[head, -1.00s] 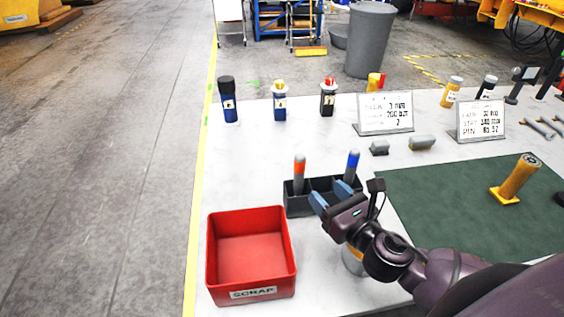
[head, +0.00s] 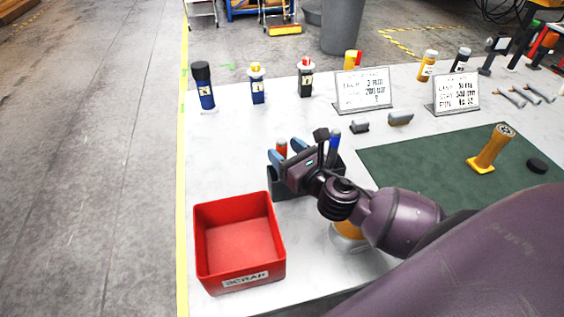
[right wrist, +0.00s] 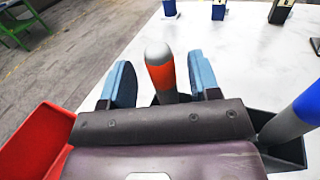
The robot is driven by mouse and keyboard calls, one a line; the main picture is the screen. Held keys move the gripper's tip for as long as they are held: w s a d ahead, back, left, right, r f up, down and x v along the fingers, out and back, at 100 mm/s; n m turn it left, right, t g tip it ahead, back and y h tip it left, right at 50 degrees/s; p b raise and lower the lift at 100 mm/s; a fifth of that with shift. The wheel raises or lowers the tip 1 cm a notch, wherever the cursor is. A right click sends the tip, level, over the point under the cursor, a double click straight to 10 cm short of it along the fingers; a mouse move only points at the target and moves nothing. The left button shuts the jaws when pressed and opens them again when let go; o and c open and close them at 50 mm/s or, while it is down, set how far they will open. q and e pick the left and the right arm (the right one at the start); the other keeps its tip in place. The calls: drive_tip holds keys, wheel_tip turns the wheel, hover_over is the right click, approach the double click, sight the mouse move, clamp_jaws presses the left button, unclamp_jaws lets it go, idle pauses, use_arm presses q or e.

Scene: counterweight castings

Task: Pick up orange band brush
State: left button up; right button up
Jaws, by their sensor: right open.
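The orange band brush (head: 282,147) stands upright in a dark holder (head: 279,189), partly hidden by my right gripper in the head view. In the right wrist view it is a grey handle with a rounded pale top and an orange band (right wrist: 161,76). My right gripper (head: 274,157) is open, its blue fingers on either side of the brush. Gaps show between the brush and both fingers in the right wrist view (right wrist: 160,82). A blue band brush (head: 333,146) stands in the same holder to the right. My left gripper is not in view.
A red scrap bin (head: 240,243) stands in front of the holder, to the left. A green mat (head: 420,165) with a yellow-based upright handle (head: 491,149) lies to the right. Several bottles and two sign cards (head: 363,91) stand farther back.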

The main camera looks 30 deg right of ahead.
drive_tip(key=w, duration=0.3)
drive_tip(key=shift+w+a+r, duration=0.15)
drive_tip(key=shift+w+a, duration=0.05)
drive_tip(key=shift+w, duration=0.15)
drive_tip(key=shift+c, duration=0.3)
drive_tip(key=c, duration=1)
